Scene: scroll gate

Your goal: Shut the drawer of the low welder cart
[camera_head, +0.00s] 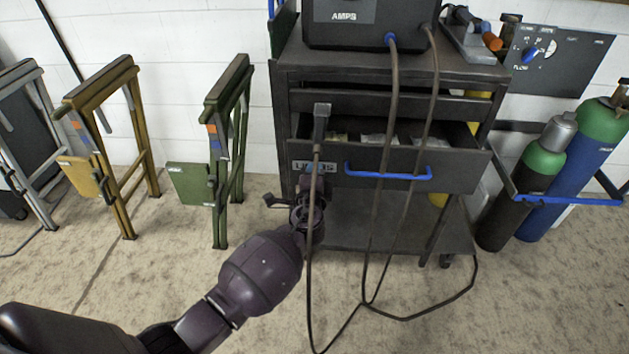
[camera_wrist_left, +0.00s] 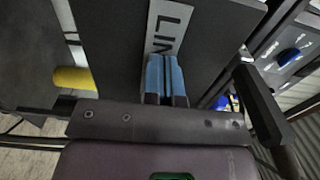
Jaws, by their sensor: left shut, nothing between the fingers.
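The low dark grey welder cart (camera_head: 300,72) stands against the wall, with its drawer (camera_head: 455,172) pulled out and small items visible inside. The drawer front has a blue bar handle (camera_head: 405,176) and a pale label at its left end. My left gripper (camera_head: 314,186) is at the left end of the drawer front, by the label, left of the handle. In the left wrist view, its blue fingers (camera_wrist_left: 165,78) are shut together and empty, with the tips at the label (camera_wrist_left: 166,25). I cannot tell whether they touch it. My right gripper is not in view.
Dark cables (camera_head: 374,240) hang from the welder (camera_head: 367,22) across the drawer front and loop onto the floor. Gas cylinders (camera_head: 530,185) stand behind a blue-ended rail at the right. Folding stands (camera_head: 232,110) are at the left, with clear floor in front.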

